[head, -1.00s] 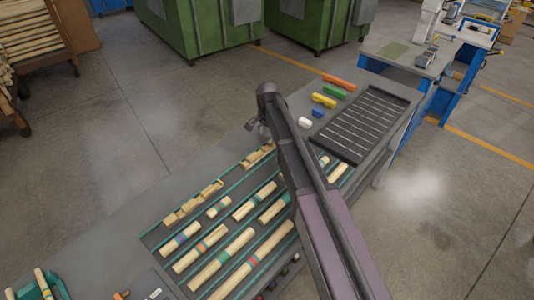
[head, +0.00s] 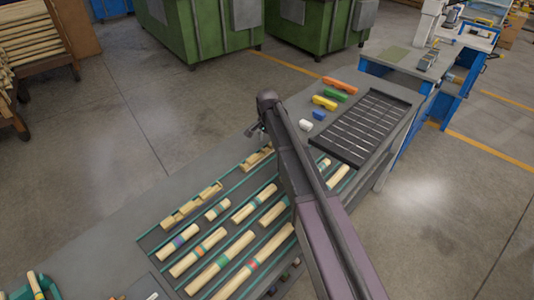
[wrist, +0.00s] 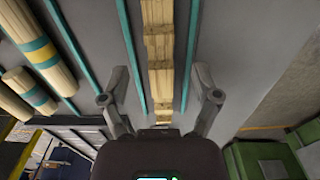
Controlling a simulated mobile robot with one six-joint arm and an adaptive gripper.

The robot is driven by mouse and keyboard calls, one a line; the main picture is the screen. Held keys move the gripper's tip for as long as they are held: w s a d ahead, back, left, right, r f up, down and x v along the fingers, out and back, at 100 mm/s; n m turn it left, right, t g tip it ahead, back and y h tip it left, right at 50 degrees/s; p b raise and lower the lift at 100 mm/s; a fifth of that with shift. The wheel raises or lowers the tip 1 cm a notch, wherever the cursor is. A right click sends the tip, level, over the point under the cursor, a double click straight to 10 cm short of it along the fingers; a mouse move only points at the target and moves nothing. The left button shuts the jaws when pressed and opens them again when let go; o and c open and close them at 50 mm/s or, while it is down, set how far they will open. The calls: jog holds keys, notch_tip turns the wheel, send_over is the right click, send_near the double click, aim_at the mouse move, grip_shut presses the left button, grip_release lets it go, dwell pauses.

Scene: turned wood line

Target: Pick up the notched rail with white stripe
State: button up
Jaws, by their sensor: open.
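A pale wooden notched rail (wrist: 158,60) lies in a teal-edged lane, running up the middle of the wrist view. In the head view, one notched rail (head: 258,158) lies just below my gripper (head: 257,130), and another notched rail (head: 190,205) lies further left in the same row. I cannot make out a white stripe on either. In the wrist view my gripper (wrist: 160,98) is open, with one finger on each side of the rail's line. Nothing is held.
Several striped round rods (head: 222,260) lie in neighbouring lanes. Striped rods (wrist: 40,55) are also left of the gripper in the wrist view. A black slotted tray (head: 365,120) and coloured blocks (head: 324,102) stand on the right end of the bench.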

aim_at(267, 150)
jog(key=shift+f+b, duration=1.75)
jog(key=shift+f, duration=0.35)
grip_shut()
